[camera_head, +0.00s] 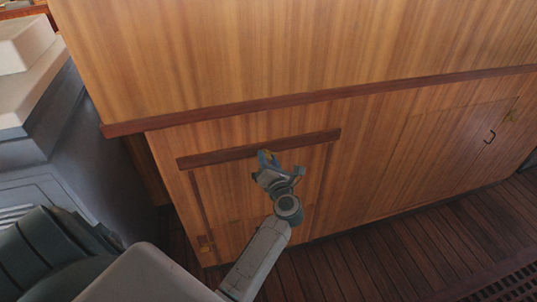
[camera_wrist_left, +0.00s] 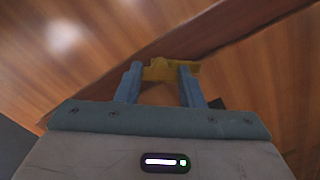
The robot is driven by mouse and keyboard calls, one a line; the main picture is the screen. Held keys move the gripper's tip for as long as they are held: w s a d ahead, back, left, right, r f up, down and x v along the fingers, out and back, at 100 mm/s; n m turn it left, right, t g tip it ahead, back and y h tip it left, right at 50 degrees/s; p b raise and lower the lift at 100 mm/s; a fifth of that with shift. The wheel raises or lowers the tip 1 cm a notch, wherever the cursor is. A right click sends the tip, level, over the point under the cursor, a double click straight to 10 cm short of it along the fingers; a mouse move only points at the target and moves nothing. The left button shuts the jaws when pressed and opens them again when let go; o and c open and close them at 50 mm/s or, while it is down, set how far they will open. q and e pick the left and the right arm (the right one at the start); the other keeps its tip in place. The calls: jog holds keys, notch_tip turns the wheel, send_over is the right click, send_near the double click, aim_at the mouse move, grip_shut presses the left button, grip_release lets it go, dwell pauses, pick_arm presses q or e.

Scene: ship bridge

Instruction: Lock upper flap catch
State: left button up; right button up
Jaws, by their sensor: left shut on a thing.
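My left gripper (camera_head: 268,158) is at the dark trim strip along the top of a framed wooden flap (camera_head: 255,185) in the head view. In the left wrist view, the blue fingers of the same gripper (camera_wrist_left: 158,78) are shut on a yellow brass catch (camera_wrist_left: 160,69), which lies at the trim strip (camera_wrist_left: 215,37). Only a small bit of the catch shows between the fingertips in the head view; whether it is turned to its locked position I cannot tell. My right gripper is not in view.
A brass fitting (camera_head: 205,243) sits at the flap's lower left. A grey console (camera_head: 50,150) stands at the left. The plank floor (camera_head: 370,255) in front is clear.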

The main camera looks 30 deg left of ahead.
pick_arm(q)
jog(key=m+p, duration=0.7)
jog(key=p, duration=0.1)
jog(key=shift+r, duration=0.25)
jog(key=shift+f+m+p, duration=0.25)
jog(key=shift+m+p, duration=1.4)
jog(key=shift+m, duration=0.15)
jog(key=o, duration=1)
jog(key=p+v, duration=0.1)
jog(key=v, duration=0.9)
jog(key=shift+s+d, duration=0.2)
jog(key=shift+d, duration=0.05)
